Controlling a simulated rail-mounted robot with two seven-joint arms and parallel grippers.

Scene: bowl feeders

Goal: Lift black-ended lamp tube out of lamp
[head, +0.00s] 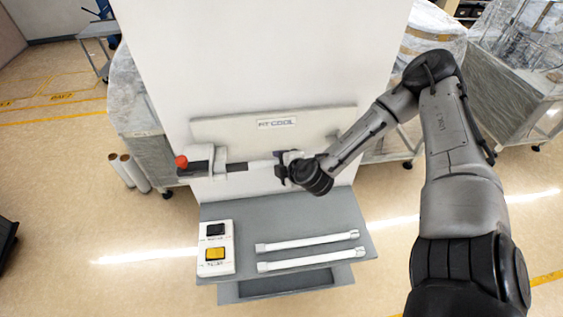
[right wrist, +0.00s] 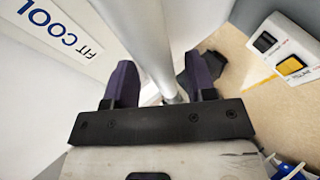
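The lamp tube (head: 260,165) lies level in the lamp, in front of the white panel. Its black end (head: 237,167) shows at the left, by a holder (head: 203,166) with a red knob (head: 181,161). My right gripper (head: 284,167) is at the right part of the tube and hides its right end. In the right wrist view the tube (right wrist: 146,35) runs between the two dark fingers of my right gripper (right wrist: 163,88). The fingers stand apart, with a gap showing beside the tube. My left gripper is not in view.
Two white tubes (head: 307,241) (head: 308,261) lie on the grey shelf (head: 280,212) below the lamp. A switch box (head: 216,266) with a black and a yellow switch sits at the shelf's left. The white panel (head: 260,60) rises behind the lamp.

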